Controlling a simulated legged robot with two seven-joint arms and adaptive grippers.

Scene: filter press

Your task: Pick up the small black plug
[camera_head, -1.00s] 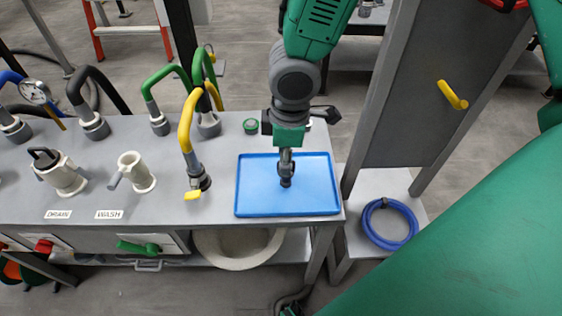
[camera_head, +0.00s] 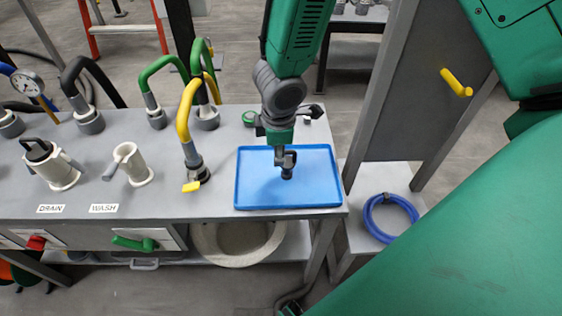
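A blue tray (camera_head: 252,190) lies on the right end of the grey bench. The small black plug (camera_head: 287,173) shows near the middle of the tray, directly below my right gripper (camera_head: 286,160). The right arm comes down from the top of the picture. The fingertips are at the top of the plug and seem to touch it. The fingers overlap in this view, so I cannot tell whether they are shut on it. My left gripper is not in view.
Left of the tray stand a yellow-handled pipe (camera_head: 188,130), green hoses (camera_head: 160,80) and white fittings (camera_head: 131,165). A green cap (camera_head: 249,118) sits behind the tray. A grey post (camera_head: 380,90) and a coiled blue hose (camera_head: 391,217) are at right.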

